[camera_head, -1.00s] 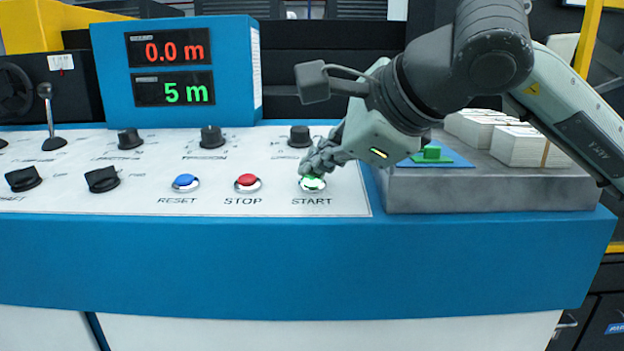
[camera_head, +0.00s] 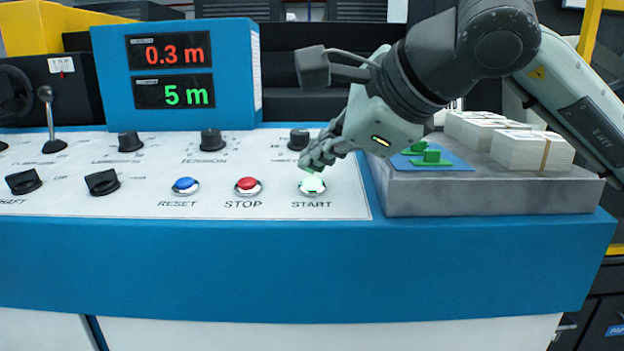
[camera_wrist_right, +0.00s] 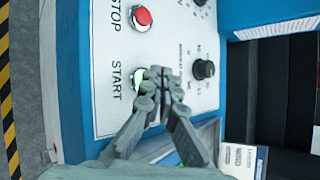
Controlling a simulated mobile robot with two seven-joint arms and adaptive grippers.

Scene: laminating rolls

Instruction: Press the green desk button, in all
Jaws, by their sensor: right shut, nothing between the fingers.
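The green button (camera_head: 312,186), labelled START, is at the right end of the white panel and looks lit. It also shows in the right wrist view (camera_wrist_right: 137,83), partly hidden by the fingers. My right gripper (camera_head: 308,162) is shut and empty. Its fingertips are just above and behind the button in the head view, and seem apart from it. The shut fingers also show in the right wrist view (camera_wrist_right: 163,80). The red display (camera_head: 175,50) reads 0.3 m and the green display (camera_head: 174,91) reads 5 m. My left gripper is out of view.
The red STOP button (camera_head: 248,186) and blue RESET button (camera_head: 185,186) are to the left. Black knobs (camera_head: 211,139) stand along the panel. On the right, a grey block (camera_head: 480,195) bears white stacks (camera_head: 530,150) and green pieces (camera_head: 432,158) on a blue mat.

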